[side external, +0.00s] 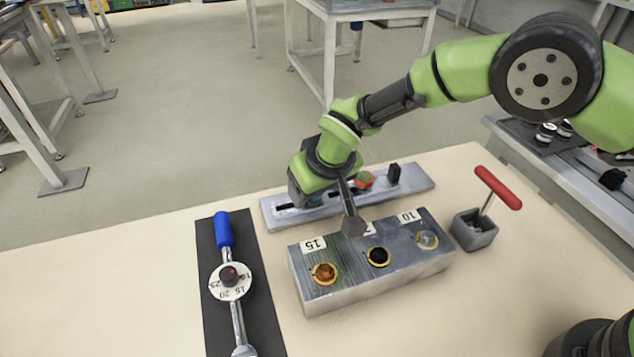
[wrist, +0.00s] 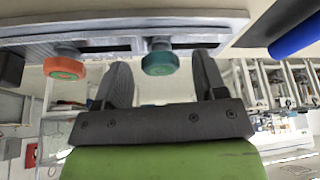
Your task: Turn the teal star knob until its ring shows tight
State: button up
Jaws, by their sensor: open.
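The teal star knob (wrist: 160,60) shows in the wrist view on a slotted grey rail (wrist: 220,24). It sits between and just past the two dark fingertips. My gripper (wrist: 161,62) is open, with a finger on either side of the knob and a visible gap to each. I cannot tell whether the fingers reach around it in depth. In the side view the gripper and wrist hide the teal knob above the rail (side external: 415,185). No readable tight or loose mark shows on its ring.
An orange knob (wrist: 65,67) sits on the same rail, also in the side view (side external: 364,179). In front is a grey socket block (side external: 330,290). A blue-handled wrench (side external: 223,230) lies left on a dark mat. A red T-handle (side external: 497,187) stands in a small box at right.

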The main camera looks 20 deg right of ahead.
jog(key=v, duration=1)
jog(key=s+d+r+m+t, duration=0.1)
jog(key=s+d+r+m, duration=0.45)
jog(key=d+r, duration=0.95)
jog(key=s+d+r+t, duration=0.1)
jog(key=s+d, duration=0.1)
jog(key=s, duration=0.7)
jog(key=s+d+r+m+t+y, duration=0.1)
jog(key=s+d+r, duration=0.1)
jog(key=s, duration=0.7)
jog(key=shift+d, duration=0.6)
